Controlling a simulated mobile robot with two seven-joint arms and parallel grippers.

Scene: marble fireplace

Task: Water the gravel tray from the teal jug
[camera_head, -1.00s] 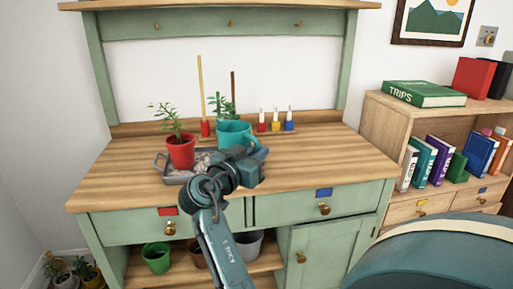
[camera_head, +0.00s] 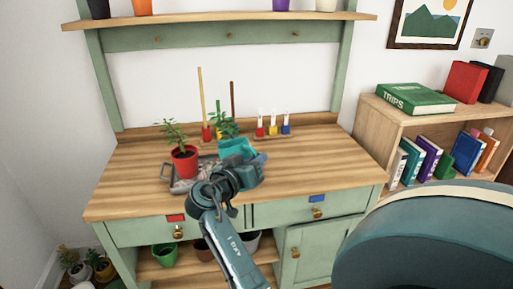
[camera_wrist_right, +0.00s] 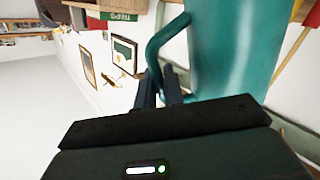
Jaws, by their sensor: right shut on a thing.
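The teal jug (camera_head: 236,147) is held over the bench top near the right end of the gravel tray and looks tilted. My right gripper (camera_head: 256,161) is shut on the jug's handle; in the right wrist view its fingers (camera_wrist_right: 167,88) close around the handle (camera_wrist_right: 154,60), beside the jug's wall (camera_wrist_right: 235,50). The grey gravel tray (camera_head: 184,188) lies on the bench, partly hidden by my right arm and a red pot (camera_head: 185,161) with a plant. I cannot see any water. My left gripper is not in view.
Several small coloured bottles (camera_head: 272,128) stand behind the jug, with another green plant (camera_head: 222,126) close by. A bookshelf (camera_head: 375,125) stands at the right. The wooden bench top (camera_head: 325,150) is clear on the right and at the far left.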

